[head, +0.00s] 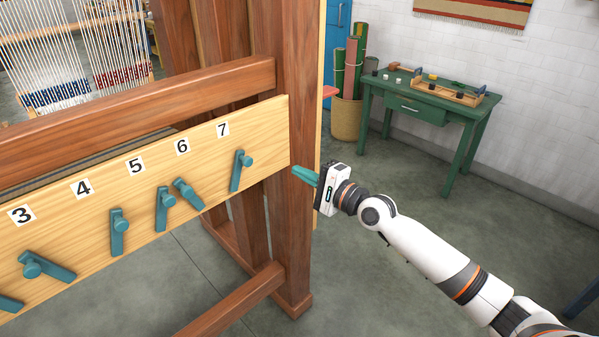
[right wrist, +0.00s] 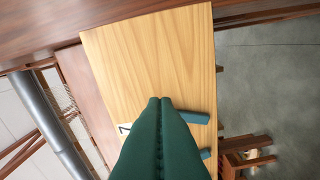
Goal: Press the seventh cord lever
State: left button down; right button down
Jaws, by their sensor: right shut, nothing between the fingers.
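The seventh cord lever (head: 237,175) is a teal handle below the number 7 card (head: 223,129), near the right end of the pale wooden board (head: 270,130). It hangs almost straight down. My right gripper (head: 296,173) has its teal fingers shut and empty. In the head view it is to the right of the lever, beyond the board's right end and apart from the lever. In the right wrist view, the shut fingers (right wrist: 160,103) point at the board, and a teal lever (right wrist: 192,117) shows just right of the tips, partly hidden. My left gripper is not in view.
Lever 6 (head: 188,194) slants down to the right; levers 5 (head: 162,211) and 4 (head: 117,232) hang down; lever 3 (head: 48,267) slants right. A thick wooden post (head: 290,235) stands behind the board's end. A green table (head: 425,108) is farther back. The floor at right is clear.

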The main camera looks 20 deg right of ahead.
aim_at(241, 174)
jog(key=w+a+p, duration=0.4)
jog(key=w+a, duration=0.2)
jog(key=a, duration=0.1)
jog(key=shift+r, duration=0.4)
jog(key=shift+s+r, duration=0.1)
jog(key=shift+a+r+n+p, duration=0.15)
jog(key=shift+a+n+p, duration=0.1)
jog(key=shift+n+p, duration=0.15)
